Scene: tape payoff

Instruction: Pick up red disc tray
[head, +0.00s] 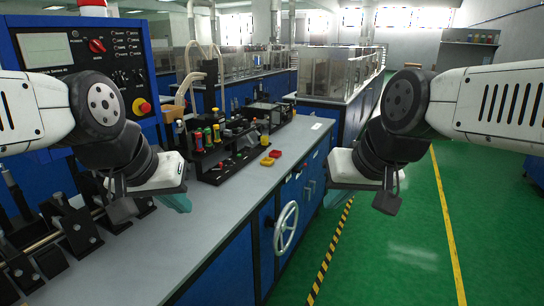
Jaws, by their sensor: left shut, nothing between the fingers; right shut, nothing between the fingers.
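A small red tray-like piece (275,154) lies on the grey bench top, right of the black rack; it is too small to make out a disc shape. A yellow piece (267,161) lies right beside it, nearer to me. My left gripper (150,201) hangs over the near left part of the bench, shut and empty, well short of the red piece. My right gripper (360,199) is over the green floor, right of the bench, shut and empty. Neither gripper touches anything.
A black rack (212,160) with coloured spools stands left of the red piece. A control panel (95,65) rises at the left, with black fixtures (75,235) below. A handwheel (286,228) sticks out of the bench front. The near bench top (190,245) is clear.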

